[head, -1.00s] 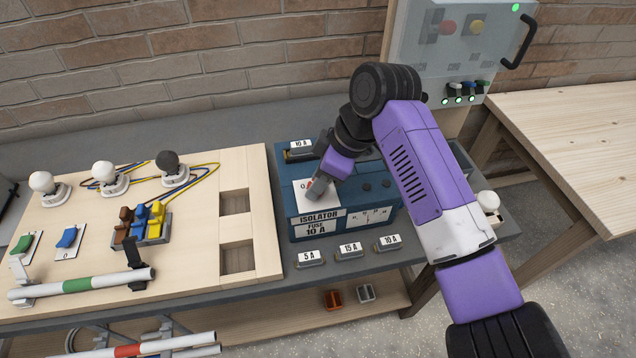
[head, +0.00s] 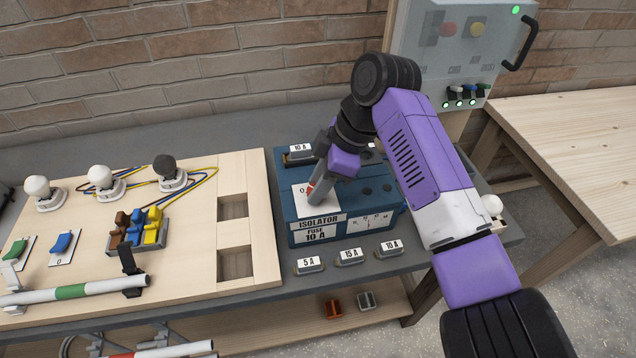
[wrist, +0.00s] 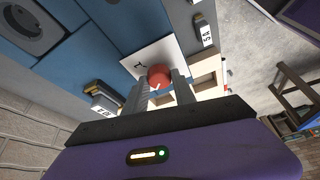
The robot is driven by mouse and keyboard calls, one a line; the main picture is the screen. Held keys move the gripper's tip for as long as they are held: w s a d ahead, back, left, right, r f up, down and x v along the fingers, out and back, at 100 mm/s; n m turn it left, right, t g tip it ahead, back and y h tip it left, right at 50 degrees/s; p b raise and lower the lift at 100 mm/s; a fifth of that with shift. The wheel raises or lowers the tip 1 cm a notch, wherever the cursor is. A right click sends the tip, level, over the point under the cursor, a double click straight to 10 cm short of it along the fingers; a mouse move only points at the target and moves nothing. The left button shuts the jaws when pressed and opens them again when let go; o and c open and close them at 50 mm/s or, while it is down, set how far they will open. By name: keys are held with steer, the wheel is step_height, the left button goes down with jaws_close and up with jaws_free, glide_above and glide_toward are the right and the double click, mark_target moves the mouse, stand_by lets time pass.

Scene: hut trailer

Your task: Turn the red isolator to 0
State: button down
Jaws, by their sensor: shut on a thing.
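The red isolator knob (wrist: 159,76) sits on a white plate (wrist: 142,56) on top of the blue isolator box (head: 300,238). In the head view only a bit of the red knob (head: 311,190) shows beside my fingers. A "0" mark shows at the plate's left in the head view, and an "I" mark shows beside the knob in the wrist view. A pale line on the knob's face shows at its lower edge in the wrist view. My gripper (head: 316,196) is shut on the red knob, with one finger on each side; the wrist view also shows my gripper (wrist: 160,88).
Fuses marked 5 A (head: 310,266), 15 A (head: 349,256) and 10 A (head: 390,247) lie in front of the box. A wooden board (head: 190,265) with lamps and switches lies left. A grey control panel (head: 465,50) stands behind right. Another 10 A fuse (head: 299,153) is at the box's back.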

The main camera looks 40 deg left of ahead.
steer(key=c, duration=1)
jaws_free()
steer(key=shift+c, duration=0.2)
steer(key=b+v, duration=0.1)
steer(key=v, duration=0.7)
